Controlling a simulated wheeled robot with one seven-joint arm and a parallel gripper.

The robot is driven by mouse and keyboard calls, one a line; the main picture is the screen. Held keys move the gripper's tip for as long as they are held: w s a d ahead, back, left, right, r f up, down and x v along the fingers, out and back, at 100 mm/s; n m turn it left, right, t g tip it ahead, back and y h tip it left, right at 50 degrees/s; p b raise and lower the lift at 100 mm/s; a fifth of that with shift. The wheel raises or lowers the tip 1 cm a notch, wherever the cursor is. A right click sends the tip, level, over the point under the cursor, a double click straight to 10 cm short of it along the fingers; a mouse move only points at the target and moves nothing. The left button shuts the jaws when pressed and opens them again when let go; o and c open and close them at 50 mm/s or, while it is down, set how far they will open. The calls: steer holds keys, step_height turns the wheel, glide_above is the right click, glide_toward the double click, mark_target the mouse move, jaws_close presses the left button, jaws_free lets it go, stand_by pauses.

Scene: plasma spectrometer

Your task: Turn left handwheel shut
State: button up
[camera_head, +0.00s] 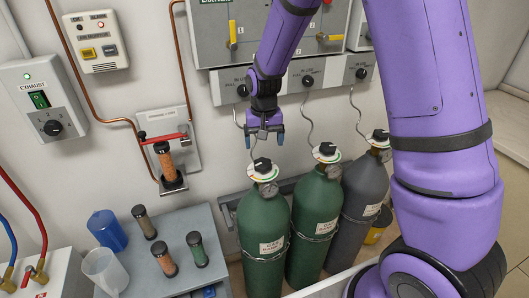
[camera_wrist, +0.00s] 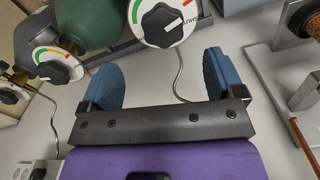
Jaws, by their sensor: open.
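The left handwheel (camera_head: 262,164) is a black knob on a round white dial with coloured arcs, on top of the left green cylinder (camera_head: 263,228). In the wrist view the left handwheel (camera_wrist: 163,20) shows at the top edge, beyond the fingertips, with "SHUT" lettered on its dial. My gripper (camera_head: 264,141) hangs just above and behind that handwheel, apart from it. In the wrist view my gripper (camera_wrist: 165,62) has its two blue fingers wide apart with nothing between them. The top of the dial is cut off in the wrist view.
A middle green cylinder (camera_head: 314,224) and a grey cylinder (camera_head: 362,200) with similar knobs stand close on the right. A bracketed brown column (camera_head: 166,160) is on the wall to the left. A grey bench (camera_head: 200,225) holds small bottles and beakers. Thin hoses run behind my gripper.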

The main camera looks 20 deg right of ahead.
steer(key=shift+r, duration=1.4)
steer(key=s+d+r+n+t, duration=0.1)
steer(key=s+d+r, duration=0.1)
steer(key=s+r, duration=0.5)
steer(key=s+d+r+t, duration=0.2)
steer(key=s+r, duration=0.3)
steer(key=r, duration=0.4)
steer(key=s+d+r, duration=0.1)
steer(key=s+r, duration=0.1)
steer(key=s, duration=0.3)
steer(key=s+d+r+n+t, duration=0.1)
steer(key=s+r, duration=0.1)
steer(key=s, duration=0.4)
steer(key=s+r+t, duration=0.1)
steer(key=s+r, duration=0.1)
steer(key=s, duration=0.4)
steer(key=shift+d+r, duration=0.35)
steer(key=shift+d, duration=0.05)
steer(key=shift+w, duration=0.15)
